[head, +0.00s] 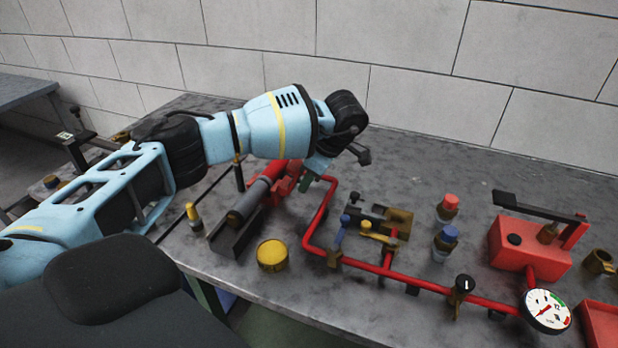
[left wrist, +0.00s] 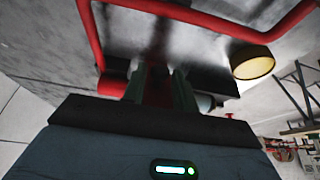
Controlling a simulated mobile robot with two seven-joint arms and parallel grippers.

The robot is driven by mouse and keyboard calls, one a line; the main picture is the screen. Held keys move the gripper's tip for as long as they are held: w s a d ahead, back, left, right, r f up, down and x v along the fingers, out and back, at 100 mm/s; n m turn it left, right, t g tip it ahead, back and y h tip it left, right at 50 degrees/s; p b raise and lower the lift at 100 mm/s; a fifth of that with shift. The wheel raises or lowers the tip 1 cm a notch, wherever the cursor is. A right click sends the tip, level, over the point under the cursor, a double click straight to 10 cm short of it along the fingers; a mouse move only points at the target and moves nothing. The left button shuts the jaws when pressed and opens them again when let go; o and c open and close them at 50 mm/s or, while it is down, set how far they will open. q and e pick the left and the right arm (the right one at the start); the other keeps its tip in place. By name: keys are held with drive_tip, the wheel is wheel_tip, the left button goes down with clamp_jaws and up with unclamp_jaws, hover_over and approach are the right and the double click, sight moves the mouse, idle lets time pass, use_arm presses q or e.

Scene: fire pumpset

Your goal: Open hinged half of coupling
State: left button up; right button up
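The red coupling (head: 285,184) is at the far end of a grey pipe (head: 250,198) that lies in a dark channel, left of centre on the bench. My left gripper (head: 308,178) is at its right side, partly hidden by my wrist. In the left wrist view, the two greenish fingers of my left gripper (left wrist: 160,88) stand apart, with dark red surface (left wrist: 158,90) between them. I cannot tell whether they touch it. The hinged half cannot be told apart from the rest of the coupling here. My right gripper is not in view.
A bent red pipe (head: 318,215) runs close to the right of my gripper. A yellow cap (head: 272,254) stands in front. A brass block (head: 380,214), red and blue fittings, a red pump (head: 525,244) and a gauge (head: 547,311) are farther right. The wall is behind the bench.

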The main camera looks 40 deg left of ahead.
use_arm(q)
clamp_jaws()
drive_tip(key=shift+s+a+r+h+p, duration=0.15)
drive_tip(key=shift+a+r+h+p, duration=0.3)
drive_tip(key=shift+r+h, duration=0.25)
drive_tip(key=shift+a+r+t+h, duration=0.2)
drive_tip(key=shift+r+t+h, duration=0.1)
drive_tip(key=shift+h, duration=0.2)
drive_tip(key=shift+s+a+r+h+p, duration=0.2)
drive_tip(key=shift+a+h+p, duration=0.15)
drive_tip(key=shift+h, duration=0.65)
